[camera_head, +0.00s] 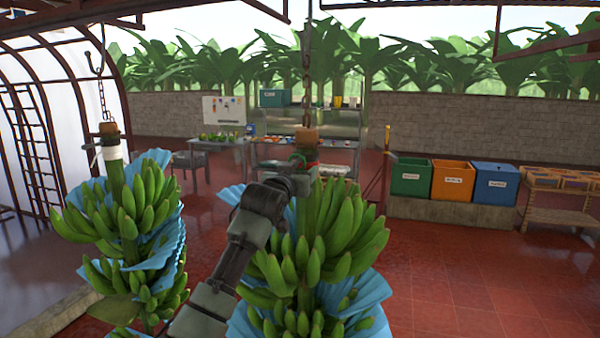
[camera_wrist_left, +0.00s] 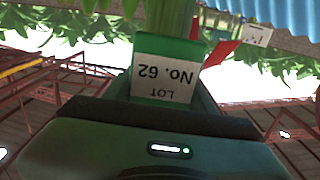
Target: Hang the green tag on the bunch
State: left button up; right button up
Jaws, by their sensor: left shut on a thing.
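My left gripper (camera_head: 300,172) is shut on the green tag (camera_wrist_left: 150,46), which bears a white label reading "LOT No. 62" upside down in the left wrist view. The gripper is at the upper stem of the middle banana bunch (camera_head: 340,225), which hangs from a chain. The tag lies close against the green stem (camera_wrist_left: 170,15) in the wrist view; I cannot tell whether it is fastened there. My gripper hides part of the stem in the head view. My right gripper is not in view.
Another bunch (camera_head: 130,215) with a white band (camera_head: 112,153) hangs at the left. Blue sheets (camera_head: 375,290) hang among the bananas. Green, orange and blue bins (camera_head: 453,180) stand at the right. The red floor between is clear.

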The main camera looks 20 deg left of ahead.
pick_arm(q)
jog(key=shift+w, duration=0.5)
jog(key=shift+w+f, duration=0.1)
jog(key=shift+f, duration=0.2)
dwell(0.7)
dwell(0.3)
jog(key=o, duration=1.7)
